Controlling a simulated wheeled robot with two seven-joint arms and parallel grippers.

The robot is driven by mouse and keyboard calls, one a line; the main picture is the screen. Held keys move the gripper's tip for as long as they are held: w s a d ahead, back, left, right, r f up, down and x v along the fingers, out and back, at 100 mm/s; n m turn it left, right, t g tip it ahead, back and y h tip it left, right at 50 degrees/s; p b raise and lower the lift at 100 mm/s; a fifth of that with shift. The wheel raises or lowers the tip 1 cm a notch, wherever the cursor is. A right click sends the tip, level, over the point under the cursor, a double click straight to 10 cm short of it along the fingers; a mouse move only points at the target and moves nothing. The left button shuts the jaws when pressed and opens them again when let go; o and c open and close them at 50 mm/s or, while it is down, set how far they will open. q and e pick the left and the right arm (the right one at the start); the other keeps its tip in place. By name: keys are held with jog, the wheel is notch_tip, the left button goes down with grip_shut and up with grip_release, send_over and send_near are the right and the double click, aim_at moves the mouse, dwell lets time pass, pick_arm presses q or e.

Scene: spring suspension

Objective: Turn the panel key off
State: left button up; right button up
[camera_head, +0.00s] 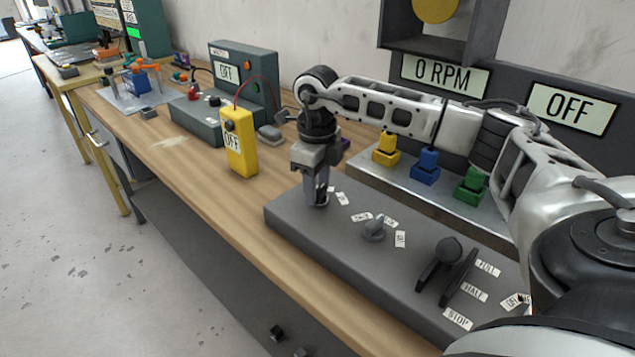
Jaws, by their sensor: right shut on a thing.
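The grey control panel (290,217) lies on the wooden bench. My right gripper (319,201) points down at the panel's far left end. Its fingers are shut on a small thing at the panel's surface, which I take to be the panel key. The fingers hide most of it, so I cannot tell which way it is turned. A small white label (341,198) lies just right of the fingers, too small to read. My left gripper is not in view.
A selector knob (374,230) with labels and a lever (448,252) marked FULL, HALF and STOP stand on the panel. Behind are yellow, blue and green blocks (428,165) and displays reading 0 RPM (444,75) and OFF (568,108). A yellow meter (240,150) stands left.

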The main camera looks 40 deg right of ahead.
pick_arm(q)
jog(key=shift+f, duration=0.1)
pick_arm(e)
jog(key=shift+r+n, duration=0.1)
jog(key=shift+n, duration=1.1)
jog(key=shift+a, duration=0.1)
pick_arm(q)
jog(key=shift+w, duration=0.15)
pick_arm(e)
jog(key=shift+n, duration=0.3)
jog(key=o, duration=1)
pick_arm(q)
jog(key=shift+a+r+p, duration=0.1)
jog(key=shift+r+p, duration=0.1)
jog(key=shift+p, duration=0.3)
pick_arm(e)
notch_tip(320, 180, up, 16)
jog(key=shift+f, duration=0.1)
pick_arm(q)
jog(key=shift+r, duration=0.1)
